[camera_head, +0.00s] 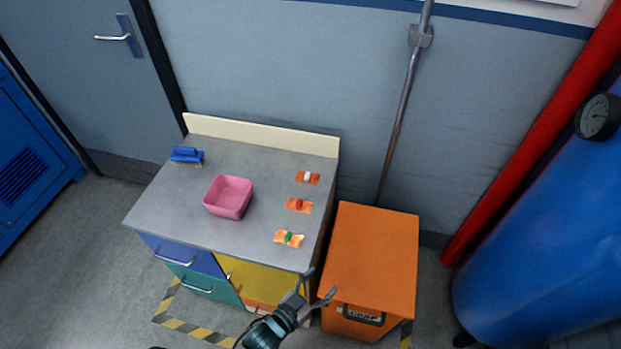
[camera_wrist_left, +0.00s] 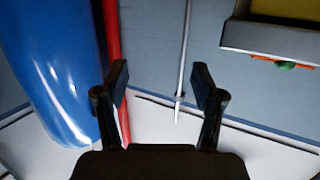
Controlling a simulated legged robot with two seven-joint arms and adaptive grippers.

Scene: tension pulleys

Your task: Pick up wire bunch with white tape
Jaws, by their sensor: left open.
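The wire bunch with white tape (camera_head: 307,177) is a small orange bundle with a white band. It lies at the back right of the grey-topped cabinet (camera_head: 180,200). A bunch with red tape (camera_head: 299,205) and one with green tape (camera_head: 289,239) lie in front of it along the right side. My left gripper (camera_head: 318,287) is open and empty near the cabinet's front right corner, apart from all bunches. In the left wrist view its fingers (camera_wrist_left: 160,90) are spread; the green-taped bunch (camera_wrist_left: 287,65) shows at the right. My right gripper is not seen.
A pink bin (camera_head: 229,197) stands mid-cabinet, with a blue object (camera_head: 187,155) at the back left. An orange box (camera_head: 370,260) stands right of the cabinet. A blue tank (camera_head: 555,240) and red pipe (camera_head: 540,130) are farther right. A low backboard (camera_head: 260,134) edges the cabinet top.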

